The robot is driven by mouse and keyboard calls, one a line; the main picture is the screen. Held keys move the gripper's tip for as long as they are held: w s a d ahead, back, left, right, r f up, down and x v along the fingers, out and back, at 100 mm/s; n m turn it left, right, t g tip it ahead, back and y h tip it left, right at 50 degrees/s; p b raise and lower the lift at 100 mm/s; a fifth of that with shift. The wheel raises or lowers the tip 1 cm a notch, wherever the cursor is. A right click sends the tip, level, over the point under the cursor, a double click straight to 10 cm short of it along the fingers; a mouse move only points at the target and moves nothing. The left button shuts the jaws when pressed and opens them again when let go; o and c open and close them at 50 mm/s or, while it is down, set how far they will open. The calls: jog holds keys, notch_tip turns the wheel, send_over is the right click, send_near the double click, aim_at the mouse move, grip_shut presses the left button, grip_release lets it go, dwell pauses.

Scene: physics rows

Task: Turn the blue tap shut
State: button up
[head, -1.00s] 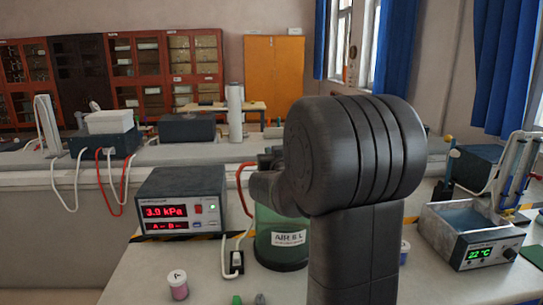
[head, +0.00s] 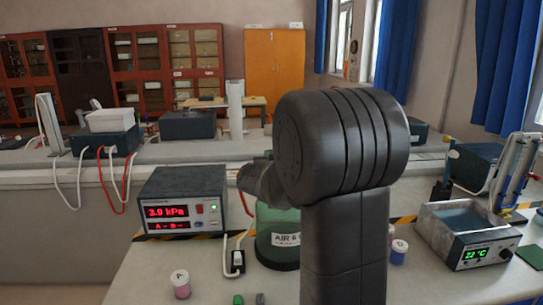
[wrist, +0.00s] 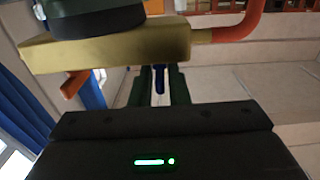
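In the wrist view a brass block (wrist: 110,48) runs across the upper part, with an orange lever (wrist: 75,83) hanging at its left. A narrow blue part (wrist: 159,78), which looks like the blue tap's handle, shows below the brass block. It lies between the two dark fingers of my gripper (wrist: 159,88), with pale gaps beside it. My gripper looks open around it, not clamped. In the head view the tap and my gripper are hidden behind my arm. A green tank (head: 277,252) labelled AIR stands left of my arm.
A pressure box (head: 180,203) reading 3.9 kPa stands left of the tank. A pink pot (head: 181,287) is in front, and a blue pot (head: 398,254) sits right of my arm. A water bath (head: 468,235) reading 22 °C stands further right. An orange-red hose (wrist: 238,24) leaves the brass block.

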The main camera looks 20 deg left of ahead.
jog(key=shift+o, duration=1.1)
jog(key=shift+s, duration=0.1)
jog(key=b+v, duration=0.1)
jog(key=v, duration=1.2)
jog(key=shift+s+d, duration=0.15)
jog(key=shift+s, duration=0.1)
jog(key=shift+w, duration=0.15)
jog(key=p+x, duration=0.1)
jog(key=x, duration=1.2)
jog(key=shift+w+a, duration=0.2)
jog(key=shift+w, duration=0.05)
